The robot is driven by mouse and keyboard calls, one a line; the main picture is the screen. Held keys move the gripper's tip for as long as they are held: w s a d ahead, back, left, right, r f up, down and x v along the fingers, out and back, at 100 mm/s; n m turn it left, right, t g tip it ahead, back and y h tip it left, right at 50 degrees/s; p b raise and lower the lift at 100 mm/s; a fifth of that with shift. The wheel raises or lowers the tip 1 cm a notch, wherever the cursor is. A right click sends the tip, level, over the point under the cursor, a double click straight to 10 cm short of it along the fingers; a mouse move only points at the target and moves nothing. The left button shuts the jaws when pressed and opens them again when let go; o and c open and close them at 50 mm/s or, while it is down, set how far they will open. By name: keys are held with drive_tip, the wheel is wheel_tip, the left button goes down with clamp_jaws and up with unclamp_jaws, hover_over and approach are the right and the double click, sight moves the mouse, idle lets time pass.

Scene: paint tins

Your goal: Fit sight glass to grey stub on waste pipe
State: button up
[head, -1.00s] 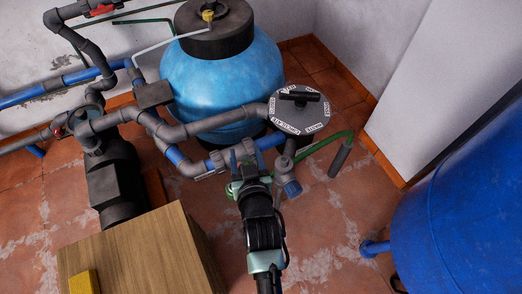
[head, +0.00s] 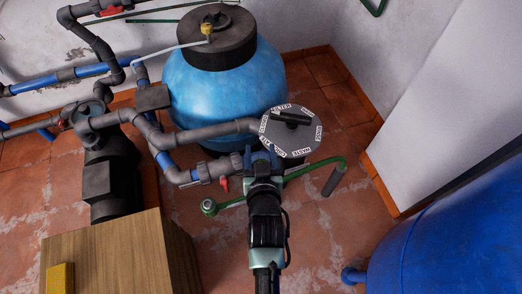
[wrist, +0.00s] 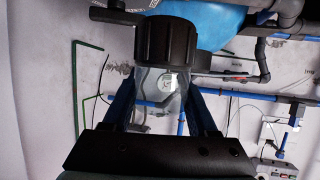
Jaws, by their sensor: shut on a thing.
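The sight glass (wrist: 160,92) is a clear cylinder with a black ribbed collar (wrist: 166,40) at its far end. My gripper (wrist: 160,105) is shut on its clear body, with a blue finger on each side. In the head view my gripper (head: 263,157) is just below the grey multiport valve head (head: 292,130), by the pipework at the foot of the blue filter tank (head: 225,85). The grey stub and the waste pipe's end cannot be made out there, behind my gripper and arm. Whether the collar touches the stub cannot be told.
A grey union with a red lever (head: 225,184) is close left of my gripper. A wooden box (head: 120,250) stands at the lower left, and a large blue tank (head: 455,230) at the right.

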wheel_tip(320, 180, down, 6)
drive_tip(key=b, duration=0.4)
drive_tip(key=shift+r+b, duration=0.1)
drive_tip(key=shift+b, duration=0.3)
drive_tip(key=shift+f, duration=1.85)
idle(1.7)
drive_tip(key=o, duration=1.2)
drive_tip(key=shift+d+f, duration=0.1)
drive_tip(key=p+v, duration=0.4)
drive_tip(key=v, duration=0.9)
drive_tip(key=shift+w, duration=0.1)
